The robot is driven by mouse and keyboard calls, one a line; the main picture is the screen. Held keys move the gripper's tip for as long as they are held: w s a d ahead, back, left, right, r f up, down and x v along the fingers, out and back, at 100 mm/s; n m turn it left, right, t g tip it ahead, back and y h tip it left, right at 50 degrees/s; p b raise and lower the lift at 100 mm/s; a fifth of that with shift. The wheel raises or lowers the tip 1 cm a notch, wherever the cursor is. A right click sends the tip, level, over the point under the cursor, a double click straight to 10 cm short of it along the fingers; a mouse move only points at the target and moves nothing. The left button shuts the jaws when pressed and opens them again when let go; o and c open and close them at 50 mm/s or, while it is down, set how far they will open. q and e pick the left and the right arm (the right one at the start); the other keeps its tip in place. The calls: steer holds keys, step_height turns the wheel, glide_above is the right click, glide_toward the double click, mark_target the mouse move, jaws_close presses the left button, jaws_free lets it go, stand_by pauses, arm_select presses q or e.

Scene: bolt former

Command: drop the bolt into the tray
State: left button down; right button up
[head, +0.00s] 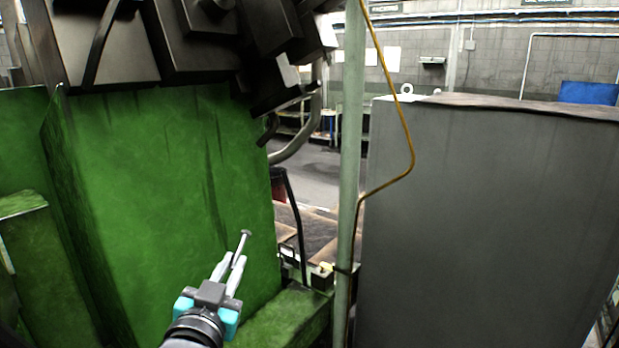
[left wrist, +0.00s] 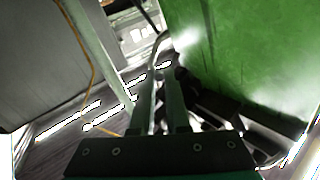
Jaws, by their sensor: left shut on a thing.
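My left gripper (head: 235,264) comes up from the bottom of the head view and is shut on a bolt. The small grey bolt (head: 243,240) sticks up out of the fingertips, slightly tilted, with its flat head at the top. In the picture it stands in front of the green machine face. In the left wrist view the fingers (left wrist: 163,108) point away from the camera, and I cannot make out the bolt clearly there. I cannot pick out a tray for certain in either view. My right gripper is not in view.
The green machine body (head: 165,190) fills the left, with a low green ledge (head: 295,315) at its foot. A pale upright post (head: 350,150) with a thin yellow-brown pipe (head: 412,150) stands right of the gripper. A large grey cabinet (head: 490,220) blocks the right.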

arm_select(q)
steer(key=s+a+f+n+y+b, duration=0.1)
steer(key=s+a+f+b, duration=0.1)
steer(key=s+f, duration=0.4)
steer(key=shift+s+a+f+y, duration=0.2)
steer(key=shift+s+a+y, duration=0.15)
steer(key=shift+s, duration=1.1)
